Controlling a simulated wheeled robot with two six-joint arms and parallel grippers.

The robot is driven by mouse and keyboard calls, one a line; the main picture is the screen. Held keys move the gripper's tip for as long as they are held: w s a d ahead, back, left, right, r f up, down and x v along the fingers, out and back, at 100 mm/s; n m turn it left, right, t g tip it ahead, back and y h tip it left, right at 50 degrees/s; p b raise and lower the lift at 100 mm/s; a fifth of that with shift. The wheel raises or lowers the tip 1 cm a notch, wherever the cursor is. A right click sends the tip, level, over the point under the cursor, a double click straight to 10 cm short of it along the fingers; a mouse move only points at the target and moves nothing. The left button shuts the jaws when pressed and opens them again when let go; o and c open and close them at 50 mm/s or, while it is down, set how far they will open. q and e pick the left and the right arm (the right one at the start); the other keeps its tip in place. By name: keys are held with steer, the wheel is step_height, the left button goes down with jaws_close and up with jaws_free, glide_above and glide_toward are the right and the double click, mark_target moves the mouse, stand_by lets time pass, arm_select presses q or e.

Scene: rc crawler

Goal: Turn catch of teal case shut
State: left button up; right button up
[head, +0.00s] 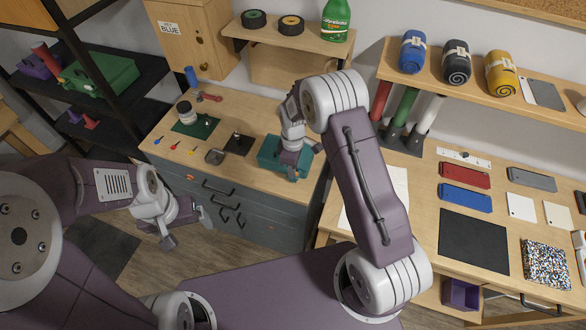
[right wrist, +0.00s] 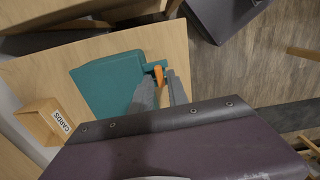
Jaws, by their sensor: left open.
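The teal case (head: 283,158) sits near the front right corner of the wooden bench in the head view. It also shows in the right wrist view (right wrist: 105,82), with its orange catch (right wrist: 159,74) on its right side. My right gripper (right wrist: 160,82) is at the case, its two grey fingers close on either side of the orange catch, which fills the narrow gap. My left gripper (head: 187,230) is open and empty, in front of the bench's drawers.
The bench also holds a dark green mat (head: 184,128), a jar (head: 186,112), a black mat (head: 238,146) and several small coloured pieces. A box labelled CARDS (right wrist: 44,122) stands left of the case in the right wrist view. A second desk (head: 424,182) is at the right.

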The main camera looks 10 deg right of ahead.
step_height(320, 180, up, 8)
steer(key=b, duration=0.1)
steer(key=shift+r, duration=0.1)
stand_by(0.3)
step_height(320, 180, up, 5)
steer(key=t, duration=0.1)
glide_above(298, 172)
steer(key=s+d+m, duration=0.1)
steer(key=s+m, duration=0.1)
steer(key=s, duration=0.2)
steer(key=s+d+f+m+b, duration=0.1)
steer(key=s+d+f+m, duration=0.1)
steer(key=s+m, duration=0.8)
steer(key=shift+s+f, duration=0.65)
steer(key=shift+s, duration=1.4)
